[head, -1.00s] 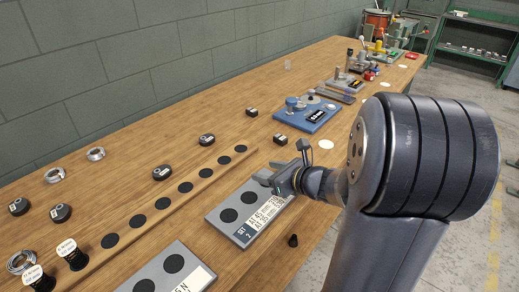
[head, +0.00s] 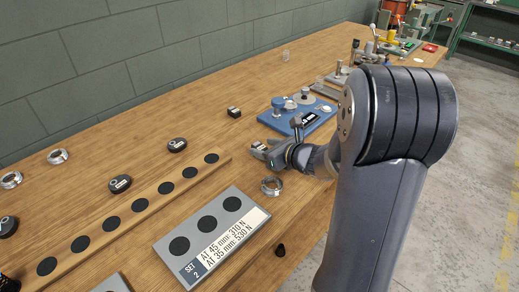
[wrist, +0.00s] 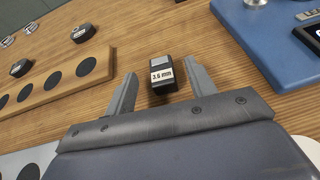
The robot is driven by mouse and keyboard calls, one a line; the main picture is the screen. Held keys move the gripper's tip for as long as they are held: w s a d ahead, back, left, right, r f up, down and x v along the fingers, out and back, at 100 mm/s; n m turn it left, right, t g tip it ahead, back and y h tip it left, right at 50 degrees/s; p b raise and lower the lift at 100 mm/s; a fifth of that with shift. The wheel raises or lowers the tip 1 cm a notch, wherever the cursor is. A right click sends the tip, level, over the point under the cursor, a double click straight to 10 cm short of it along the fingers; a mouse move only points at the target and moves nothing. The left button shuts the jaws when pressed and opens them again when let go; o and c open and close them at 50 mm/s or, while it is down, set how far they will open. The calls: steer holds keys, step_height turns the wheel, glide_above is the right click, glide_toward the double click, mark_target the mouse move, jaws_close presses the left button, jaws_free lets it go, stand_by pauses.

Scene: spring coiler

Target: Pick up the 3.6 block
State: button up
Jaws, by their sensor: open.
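The 3.6 block is a small dark block with a white "3.6 mm" label (wrist: 162,75), standing on the wooden bench in the wrist view. My gripper (wrist: 160,68) is open, with one finger on each side of the block and a gap to each. The block looks slightly beyond or level with the fingertips; I cannot tell the exact depth. In the head view my gripper (head: 262,150) is low over the bench, and it largely hides the block.
Another small dark block (head: 234,112) stands farther back. The blue machine (head: 302,118) is close to the right. A wooden strip with black discs (head: 135,206) is left.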

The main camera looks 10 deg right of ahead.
mark_target(259, 146)
steer(key=x, duration=0.3)
steer(key=shift+w+f, duration=0.1)
jaws_close()
stand_by(0.5)
